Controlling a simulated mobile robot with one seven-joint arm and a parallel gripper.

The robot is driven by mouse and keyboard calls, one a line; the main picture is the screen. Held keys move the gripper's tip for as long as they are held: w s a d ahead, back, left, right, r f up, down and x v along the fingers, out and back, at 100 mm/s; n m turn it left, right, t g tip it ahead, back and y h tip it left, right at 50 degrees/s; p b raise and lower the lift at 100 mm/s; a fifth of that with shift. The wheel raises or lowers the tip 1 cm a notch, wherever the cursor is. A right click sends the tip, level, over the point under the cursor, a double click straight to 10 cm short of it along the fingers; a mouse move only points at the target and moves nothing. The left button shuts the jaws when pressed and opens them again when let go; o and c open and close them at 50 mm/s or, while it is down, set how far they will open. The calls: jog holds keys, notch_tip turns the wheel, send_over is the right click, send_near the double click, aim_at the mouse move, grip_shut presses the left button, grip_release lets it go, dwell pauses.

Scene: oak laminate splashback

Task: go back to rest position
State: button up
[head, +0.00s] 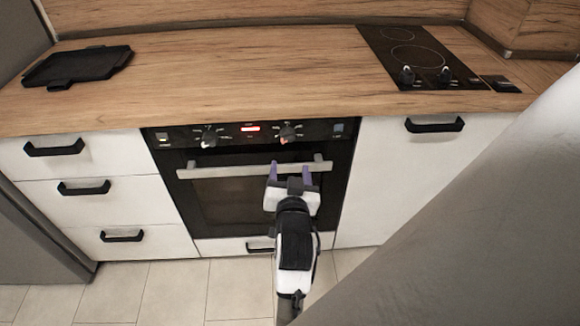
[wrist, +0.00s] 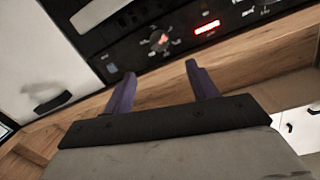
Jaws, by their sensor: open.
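My gripper (head: 290,172) is in front of the oven door in the head view, its two purple fingers apart and nothing seen between them. The fingertips overlap the right part of the pale oven handle (head: 230,171); I cannot tell whether they touch it. In the wrist view my gripper (wrist: 160,75) also shows spread and empty, with the oven's control panel (wrist: 178,32) and wooden countertop beyond it. The oven door (head: 235,200) looks shut, with its lower part partly hidden by my arm.
The wooden countertop (head: 230,75) holds a black tray (head: 80,66) at the left and a black hob (head: 415,55) at the right. White drawers (head: 100,190) and a white cabinet (head: 395,180) flank the oven. A large grey surface (head: 480,230) fills the right foreground.

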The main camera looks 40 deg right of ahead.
jog(key=shift+s+a, duration=0.4)
jog(key=shift+s, duration=0.15)
